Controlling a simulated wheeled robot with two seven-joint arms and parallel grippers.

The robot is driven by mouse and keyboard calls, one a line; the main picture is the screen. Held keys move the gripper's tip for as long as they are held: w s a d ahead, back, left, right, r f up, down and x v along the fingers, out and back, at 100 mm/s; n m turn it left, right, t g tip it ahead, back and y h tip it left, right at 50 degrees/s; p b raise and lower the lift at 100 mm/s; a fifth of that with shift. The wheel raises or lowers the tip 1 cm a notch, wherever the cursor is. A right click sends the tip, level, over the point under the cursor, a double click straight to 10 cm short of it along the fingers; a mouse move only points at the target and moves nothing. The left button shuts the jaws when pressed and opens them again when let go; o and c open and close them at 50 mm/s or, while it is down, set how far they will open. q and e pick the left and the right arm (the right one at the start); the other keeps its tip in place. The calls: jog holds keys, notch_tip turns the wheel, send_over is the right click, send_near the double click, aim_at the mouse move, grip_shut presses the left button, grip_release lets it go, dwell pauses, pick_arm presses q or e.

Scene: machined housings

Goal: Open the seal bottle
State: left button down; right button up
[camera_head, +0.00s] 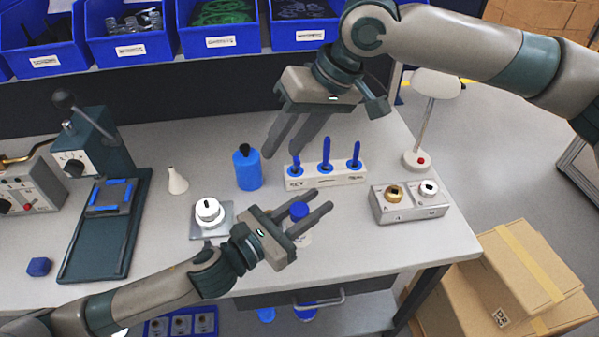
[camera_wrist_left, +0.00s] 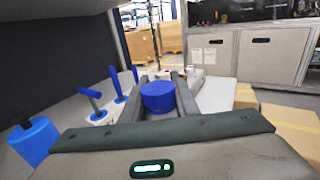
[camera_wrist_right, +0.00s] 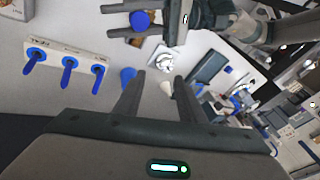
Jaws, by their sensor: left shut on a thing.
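The seal bottle shows as a round blue cap (camera_head: 299,211) over a pale body that my gripper mostly hides in the head view. My left gripper (camera_head: 322,200) is shut on the bottle, with one finger on each side just below the cap. In the left wrist view the cap (camera_wrist_left: 158,97) stands upright between the fingers. It also shows in the right wrist view (camera_wrist_right: 141,19). My right gripper (camera_head: 280,156) is open and empty, its fingers pointing down, behind the seal bottle and apart from it.
A blue bottle with a dark top (camera_head: 247,170) stands near my right gripper's fingertips. A white rack with several blue-handled tools (camera_head: 328,180) stands behind the seal bottle. A metal block with fittings (camera_head: 409,207) is to the right; a white cone (camera_head: 177,182) is left.

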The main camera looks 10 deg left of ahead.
aim_at(300, 209)
jog(key=s+a+f+g+h, duration=0.1)
jog(key=s+h, duration=0.1)
jog(key=s, duration=0.3)
jog(key=w+d+f+h, duration=0.1)
jog(key=d, duration=0.1)
jog(key=w+d+f+t+h, duration=0.1)
jog(key=f+h, duration=0.1)
jog(key=shift+w+d+f+h, duration=0.1)
jog(key=shift+d+f+h, duration=0.2)
jog(key=shift+d, duration=0.1)
jog(key=shift+a, duration=0.1)
jog(key=shift+f, duration=0.1)
jog(key=shift+f, duration=3.9)
jog(key=c, duration=0.9)
jog(key=shift+o, duration=0.2)
jog(key=shift+n, duration=1.8)
